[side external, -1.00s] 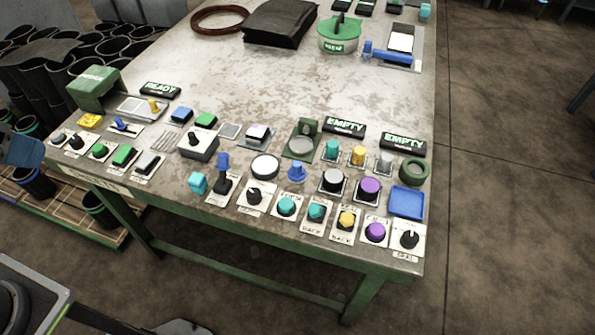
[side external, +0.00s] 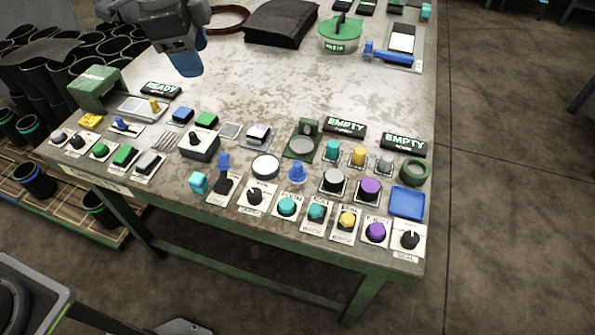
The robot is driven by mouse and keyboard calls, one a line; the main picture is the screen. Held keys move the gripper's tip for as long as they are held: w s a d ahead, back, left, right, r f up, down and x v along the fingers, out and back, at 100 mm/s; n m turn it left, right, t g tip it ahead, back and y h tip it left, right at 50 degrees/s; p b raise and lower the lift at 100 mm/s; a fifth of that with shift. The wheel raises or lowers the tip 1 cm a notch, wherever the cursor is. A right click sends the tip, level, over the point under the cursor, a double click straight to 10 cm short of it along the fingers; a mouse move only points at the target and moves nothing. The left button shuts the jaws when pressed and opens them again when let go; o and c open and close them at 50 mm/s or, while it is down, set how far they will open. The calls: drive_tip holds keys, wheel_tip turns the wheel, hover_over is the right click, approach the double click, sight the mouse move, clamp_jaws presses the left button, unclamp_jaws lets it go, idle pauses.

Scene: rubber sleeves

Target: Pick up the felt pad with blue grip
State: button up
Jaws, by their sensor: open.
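A blue bar-shaped grip (side external: 393,57) with an upright end lies at the back right of the table, across the near end of a flat grey plate with a white panel (side external: 401,42). It looks like the felt pad's grip, but I cannot make out the felt itself. My gripper (side external: 188,68), with blue fingers, hangs above the back left of the table. It is open and no object shows in it. It is well to the left of the blue grip and apart from it.
A green round lidded pot (side external: 339,34) stands just left of the blue grip. A dark stack of sheets (side external: 280,22) and a brown ring (side external: 222,17) lie between it and my gripper. Several knobs and buttons crowd the front; the table's middle is clear.

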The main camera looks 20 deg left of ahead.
drive_tip(key=w+d+f+m+g, duration=0.1)
drive_tip(key=w+d+f+m, duration=0.4)
drive_tip(key=d+f, duration=0.35)
drive_tip(key=m+g, duration=0.1)
drive_tip(key=m, duration=0.3)
hover_over(298, 163)
wheel_tip(298, 163, down, 8)
drive_tip(key=shift+y, duration=0.3)
drive_tip(key=f, duration=0.6)
drive_tip(key=shift+s+f, duration=0.2)
drive_tip(key=shift+f, duration=0.15)
drive_tip(key=shift+w+f, duration=0.2)
drive_tip(key=shift+f, duration=2.95)
clamp_jaws()
